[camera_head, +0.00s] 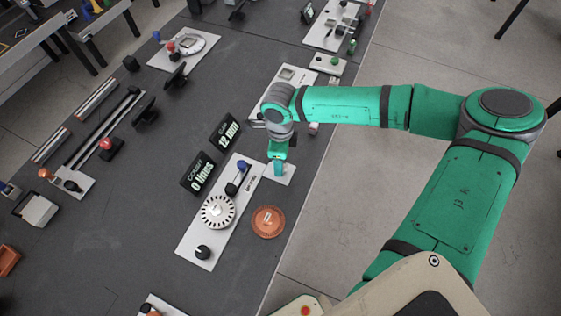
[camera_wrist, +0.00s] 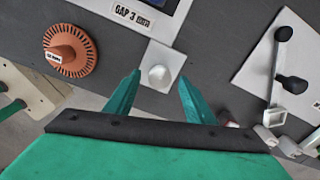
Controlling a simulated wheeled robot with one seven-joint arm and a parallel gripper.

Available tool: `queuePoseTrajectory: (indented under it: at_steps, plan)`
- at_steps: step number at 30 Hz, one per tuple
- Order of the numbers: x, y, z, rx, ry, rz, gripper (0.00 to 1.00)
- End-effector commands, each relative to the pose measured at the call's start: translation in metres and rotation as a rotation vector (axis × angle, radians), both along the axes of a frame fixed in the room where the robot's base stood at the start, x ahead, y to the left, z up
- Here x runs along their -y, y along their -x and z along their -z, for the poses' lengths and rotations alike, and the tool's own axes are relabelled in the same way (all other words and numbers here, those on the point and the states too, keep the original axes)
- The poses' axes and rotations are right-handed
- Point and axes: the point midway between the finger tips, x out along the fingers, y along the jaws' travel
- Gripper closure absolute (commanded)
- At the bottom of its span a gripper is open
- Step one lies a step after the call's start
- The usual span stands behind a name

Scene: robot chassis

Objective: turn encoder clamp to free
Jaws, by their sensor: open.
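The encoder panel (camera_head: 213,231) is a light plate with a white toothed dial (camera_head: 218,210), a black knob (camera_head: 202,252) and a blue-knobbed lever (camera_head: 242,165). No part is legibly marked as the clamp, so I cannot tell which it is. My gripper (camera_head: 278,170) points down to the right of the blue knob, over a small light plate (camera_head: 288,178). In the wrist view my gripper (camera_wrist: 160,78) has its fingers apart. A round white knob (camera_wrist: 159,76) on that plate appears between the fingertips; contact cannot be told.
An orange disc (camera_head: 268,222) lies right of the panel and also shows in the wrist view (camera_wrist: 72,51). Two black displays, COUNT (camera_head: 198,173) and GAP (camera_head: 223,132), stand left. A plate with a black-knobbed lever (camera_wrist: 281,63) is at the wrist view's right. The table's right edge is close.

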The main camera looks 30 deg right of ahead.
Motion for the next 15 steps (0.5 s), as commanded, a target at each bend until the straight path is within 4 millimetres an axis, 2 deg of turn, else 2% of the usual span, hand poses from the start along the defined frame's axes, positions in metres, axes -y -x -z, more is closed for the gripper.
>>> queuePoseTrajectory:
  at_steps: [3,9,15]
  plan:
    - [0.001,0.0,-0.024,0.002,0.004,0.0,0.51]
    - [0.001,0.0,-0.059,0.001,0.002,0.001,0.51]
    - [0.001,0.0,-0.08,0.0,0.002,0.001,0.51]
